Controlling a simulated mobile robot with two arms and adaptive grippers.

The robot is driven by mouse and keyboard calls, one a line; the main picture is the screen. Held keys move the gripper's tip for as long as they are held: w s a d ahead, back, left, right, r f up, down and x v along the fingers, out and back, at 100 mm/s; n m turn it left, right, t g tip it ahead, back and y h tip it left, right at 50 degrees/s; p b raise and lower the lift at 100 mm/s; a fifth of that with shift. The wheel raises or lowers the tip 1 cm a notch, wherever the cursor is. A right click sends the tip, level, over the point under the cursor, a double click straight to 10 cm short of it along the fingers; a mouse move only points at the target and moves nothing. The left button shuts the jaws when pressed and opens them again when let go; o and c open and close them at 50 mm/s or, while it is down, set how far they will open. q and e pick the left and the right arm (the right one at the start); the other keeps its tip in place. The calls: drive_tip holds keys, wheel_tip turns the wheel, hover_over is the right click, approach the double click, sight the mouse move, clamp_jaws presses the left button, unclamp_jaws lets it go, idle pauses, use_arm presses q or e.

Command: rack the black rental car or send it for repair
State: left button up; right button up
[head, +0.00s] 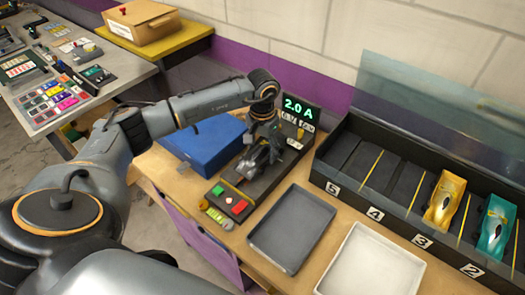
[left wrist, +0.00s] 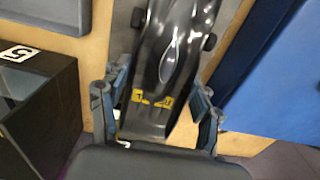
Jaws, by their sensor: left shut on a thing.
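The black car (head: 258,157) is at the test stand (head: 262,186) in the head view, partly hidden by my left gripper (head: 264,132). In the left wrist view the glossy black car (left wrist: 178,60), with yellow marks on its near end, lies between the fingers of my left gripper (left wrist: 158,108), which is shut on it. I cannot tell whether the car rests on the stand. The display (head: 298,108) reads 2.0 A in green. A green button (head: 218,190) and a red button (head: 240,207) are at the stand's front. My right gripper is out of view.
The dark rack (head: 335,205) at right has numbered lanes; a yellow car (head: 445,200) is in lane 3, a teal car (head: 495,228) in lane 2. Lanes 5 and 4 look empty. A grey tray (head: 292,232) and white tray (head: 372,265) are empty.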

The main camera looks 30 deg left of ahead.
use_arm(q)
wheel_tip(320, 180, down, 2)
drive_tip(key=shift+f, duration=0.1)
drive_tip(key=shift+f, duration=0.2)
drive_tip(key=o, duration=1.4)
drive_tip(key=shift+r, duration=0.1)
